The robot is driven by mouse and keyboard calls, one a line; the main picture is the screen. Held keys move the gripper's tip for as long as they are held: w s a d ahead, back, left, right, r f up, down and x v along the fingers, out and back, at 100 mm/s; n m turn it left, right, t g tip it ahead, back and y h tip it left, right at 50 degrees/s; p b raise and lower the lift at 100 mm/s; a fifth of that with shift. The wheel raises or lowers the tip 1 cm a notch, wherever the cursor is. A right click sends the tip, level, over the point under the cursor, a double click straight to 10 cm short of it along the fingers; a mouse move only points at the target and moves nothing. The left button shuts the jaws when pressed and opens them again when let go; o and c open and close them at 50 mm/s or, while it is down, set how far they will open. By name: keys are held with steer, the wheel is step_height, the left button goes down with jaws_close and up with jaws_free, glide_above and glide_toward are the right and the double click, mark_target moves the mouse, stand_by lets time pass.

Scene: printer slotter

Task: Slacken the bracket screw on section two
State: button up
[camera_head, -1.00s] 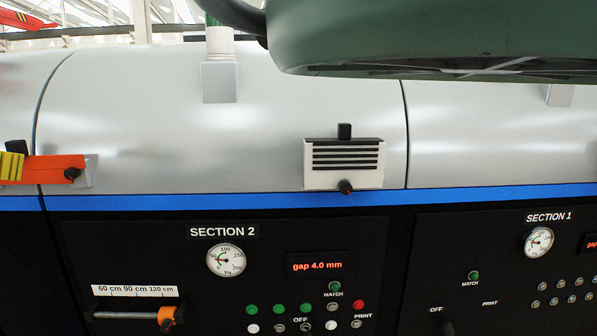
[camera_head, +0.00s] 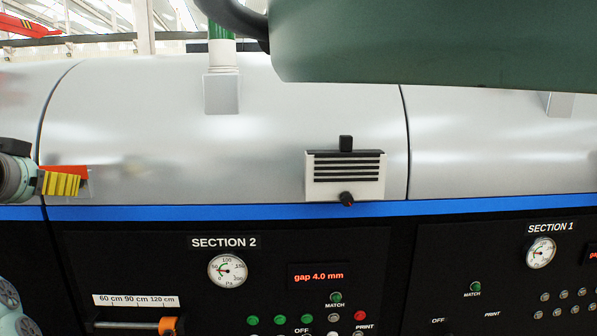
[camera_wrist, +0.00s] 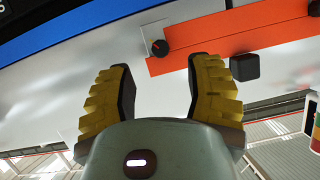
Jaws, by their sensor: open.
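I cannot tell which is the bracket screw.
A black block (camera_wrist: 245,67) stands by the orange bar, close to the right finger. A blue strip (camera_head: 230,211) runs below the cover. The panel has a gauge (camera_head: 227,270), a "gap 4.0 mm" display (camera_head: 318,276) and an orange slider (camera_head: 168,325) below a scale.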

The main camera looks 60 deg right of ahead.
steer(key=shift+p+x, duration=1.75)
steer(key=shift+x, duration=0.7)
jaws_close()
